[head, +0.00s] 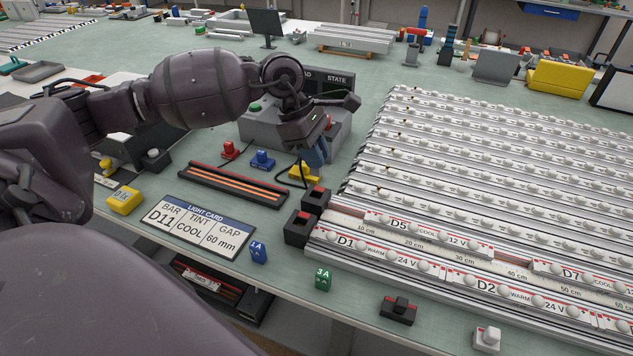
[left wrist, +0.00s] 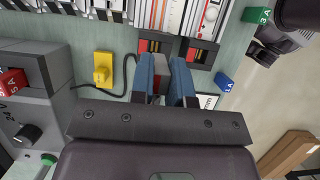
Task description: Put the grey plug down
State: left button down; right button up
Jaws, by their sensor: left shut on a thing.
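My left gripper (head: 314,158) reaches over the bench from the left, pointing down near the left end of the light bars. In the left wrist view its two blue fingers (left wrist: 168,66) are shut on the grey plug (left wrist: 162,68), which shows only as a narrow strip between them. In the head view I cannot make out the plug itself. A black cable (left wrist: 128,78) loops beside the fingers and runs toward the grey control box (head: 340,137). I cannot tell whether the plug touches anything below. My right gripper is not in view.
A yellow block (head: 304,174) sits close to the gripper. Two black sockets (head: 299,229) stand at the bars' left ends. A black tray with orange strips (head: 232,185), the light card (head: 198,226), a blue 1A block (head: 259,252) and a green 3A block (head: 323,278) lie nearby.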

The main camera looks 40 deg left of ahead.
aim_at(312, 173)
pick_arm(q)
jog(key=shift+f, duration=3.8)
jog(key=shift+f+b, duration=0.15)
jog(key=shift+b, duration=0.15)
jog(key=c, duration=1.1)
grip_release()
jog(key=v, duration=1.2)
jog(key=shift+p, duration=0.35)
